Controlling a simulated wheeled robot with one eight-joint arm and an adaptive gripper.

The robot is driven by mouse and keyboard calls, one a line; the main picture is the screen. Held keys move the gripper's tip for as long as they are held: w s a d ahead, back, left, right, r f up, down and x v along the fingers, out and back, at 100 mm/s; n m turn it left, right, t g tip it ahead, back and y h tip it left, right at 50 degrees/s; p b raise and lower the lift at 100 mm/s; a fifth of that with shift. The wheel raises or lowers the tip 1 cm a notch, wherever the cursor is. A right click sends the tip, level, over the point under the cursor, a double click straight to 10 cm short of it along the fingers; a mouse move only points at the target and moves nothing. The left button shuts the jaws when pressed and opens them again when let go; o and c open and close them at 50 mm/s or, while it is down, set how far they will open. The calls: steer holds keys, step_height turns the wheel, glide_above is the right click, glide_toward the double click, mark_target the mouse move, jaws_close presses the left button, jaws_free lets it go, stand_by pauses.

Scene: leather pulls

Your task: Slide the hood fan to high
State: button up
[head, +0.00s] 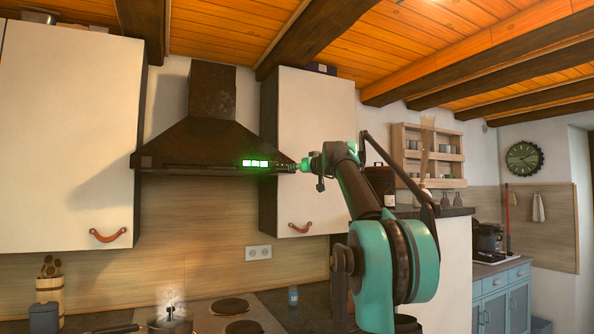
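The dark range hood (215,140) hangs on the wall between two white cabinets. A dark slider strip runs along its front edge. Three green indicator lights (255,163) glow toward the strip's right end. My gripper (302,167) is at the right end of the hood's front edge, just right of the lights, with its tip at or very close to the strip. The slider knob cannot be made out apart from the gripper tip. The fingers are too small to show whether they are open or shut, or whether they touch the knob.
The white right cabinet (315,120) is close behind my gripper. Below the hood are a cooktop (262,318) and a steaming pot (170,322). A small bottle (293,296) stands on the counter. The space in front of the hood's left part is clear.

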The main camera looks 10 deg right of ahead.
steer(key=v, duration=1)
steer(key=s+a+f+g, duration=0.3)
steer(key=s+a+f, duration=0.1)
steer(key=f, duration=1)
steer(key=s+a+f+g+y, duration=0.15)
steer(key=s+a+f, duration=0.3)
steer(key=f, duration=0.95)
steer(key=s+a+f+g, duration=0.3)
steer(key=s+f+g, duration=0.15)
steer(key=f, duration=1.05)
steer(key=s+d+f+m+g+h, duration=0.1)
steer(key=s+d+f+g+h, duration=0.1)
steer(key=s+f, duration=1.1)
steer(key=s+d+f+m+g+h, duration=0.2)
steer(key=s+d+f+h, duration=0.2)
steer(key=s+f, duration=1)
step_height(320, 180, down, 2)
steer(key=shift+f, duration=0.2)
